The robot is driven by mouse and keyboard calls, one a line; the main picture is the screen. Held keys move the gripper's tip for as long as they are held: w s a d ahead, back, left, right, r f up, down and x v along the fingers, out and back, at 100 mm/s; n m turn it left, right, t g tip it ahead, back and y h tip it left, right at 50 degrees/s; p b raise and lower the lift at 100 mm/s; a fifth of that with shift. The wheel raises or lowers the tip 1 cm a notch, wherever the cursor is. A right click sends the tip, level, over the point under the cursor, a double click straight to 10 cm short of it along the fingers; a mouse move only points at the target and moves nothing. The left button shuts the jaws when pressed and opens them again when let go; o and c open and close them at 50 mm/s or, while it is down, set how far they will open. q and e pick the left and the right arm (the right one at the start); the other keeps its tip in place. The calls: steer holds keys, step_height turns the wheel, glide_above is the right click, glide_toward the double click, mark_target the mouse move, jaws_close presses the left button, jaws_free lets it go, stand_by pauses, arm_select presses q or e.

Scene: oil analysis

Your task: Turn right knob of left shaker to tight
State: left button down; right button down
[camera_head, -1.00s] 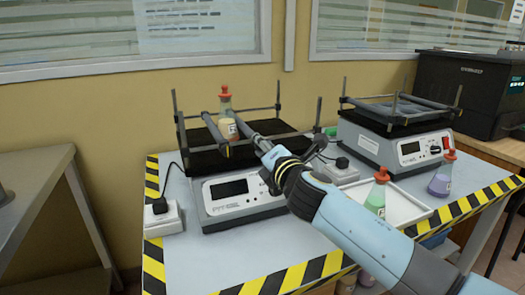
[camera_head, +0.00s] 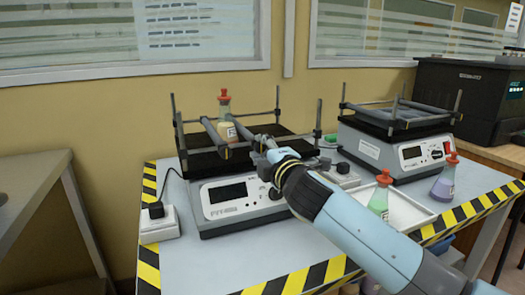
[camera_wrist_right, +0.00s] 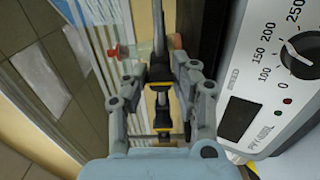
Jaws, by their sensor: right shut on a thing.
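The left shaker (camera_head: 238,205) stands on the table, with a black platform and grey clamp bars on top. A flask (camera_head: 226,128) with orange liquid and a red stopper stands between the left clamp bar (camera_head: 217,138) and the right one. My right gripper (camera_head: 263,149) reaches the front end of the right bar and hides its knob in the head view. In the right wrist view my right gripper (camera_wrist_right: 161,90) is shut on the dark right knob (camera_wrist_right: 162,103), which has yellow marks. The knob's tightness cannot be told. My left gripper is out of view.
A second shaker (camera_head: 400,152) stands to the right. A white tray (camera_head: 408,212), a green flask (camera_head: 380,195) and a purple flask (camera_head: 444,180) are at the right of the table. A power socket block (camera_head: 158,222) is at the left. The table's front left is clear.

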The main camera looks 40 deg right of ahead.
steer(key=shift+f, duration=0.1)
stand_by(0.3)
steer(key=c, duration=1.1)
jaws_free()
steer(key=shift+o, duration=0.2)
steer(key=v, duration=1.2)
